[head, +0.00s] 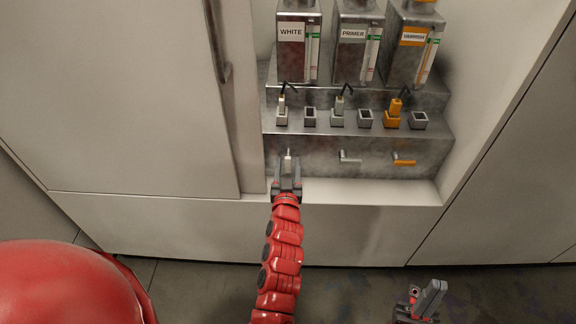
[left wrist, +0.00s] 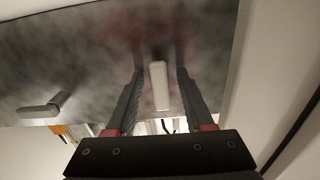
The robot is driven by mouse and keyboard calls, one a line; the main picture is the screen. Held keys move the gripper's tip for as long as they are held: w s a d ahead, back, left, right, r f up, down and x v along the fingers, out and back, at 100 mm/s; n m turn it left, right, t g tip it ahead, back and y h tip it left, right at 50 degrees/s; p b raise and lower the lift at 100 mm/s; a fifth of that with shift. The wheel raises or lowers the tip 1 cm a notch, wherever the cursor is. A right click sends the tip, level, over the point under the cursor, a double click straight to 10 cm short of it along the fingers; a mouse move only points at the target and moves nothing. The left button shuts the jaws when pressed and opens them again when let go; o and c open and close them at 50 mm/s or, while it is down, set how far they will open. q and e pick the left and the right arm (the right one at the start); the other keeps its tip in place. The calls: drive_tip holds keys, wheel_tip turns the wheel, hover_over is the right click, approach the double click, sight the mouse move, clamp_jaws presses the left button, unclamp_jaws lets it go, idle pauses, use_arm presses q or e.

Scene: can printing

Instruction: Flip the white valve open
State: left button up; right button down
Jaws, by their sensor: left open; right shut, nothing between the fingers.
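The white valve handle (head: 289,154) is on the metal front panel below the WHITE tank (head: 292,43). It looks upright, unlike the two sideways handles to its right. My left gripper (head: 288,178) is open just in front of it. In the left wrist view the pale handle (left wrist: 159,85) lies between the two spread fingers (left wrist: 160,95), with a visible gap on each side. My right gripper (head: 428,298) is shut and empty, low at the right of the head view, far from the panel.
The PRIMER valve handle (head: 350,157) and the orange valve handle (head: 403,160) are on the same panel. A row of nozzles and sockets (head: 337,119) is above them. Cabinet walls (head: 245,100) border the recess, and a bare white ledge (head: 370,190) runs below.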

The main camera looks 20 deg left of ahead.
use_arm(q)
drive_tip(key=p+v, duration=0.1)
drive_tip(key=v, duration=1.6)
drive_tip(key=shift+s, duration=0.25)
drive_tip(key=shift+r, duration=0.1)
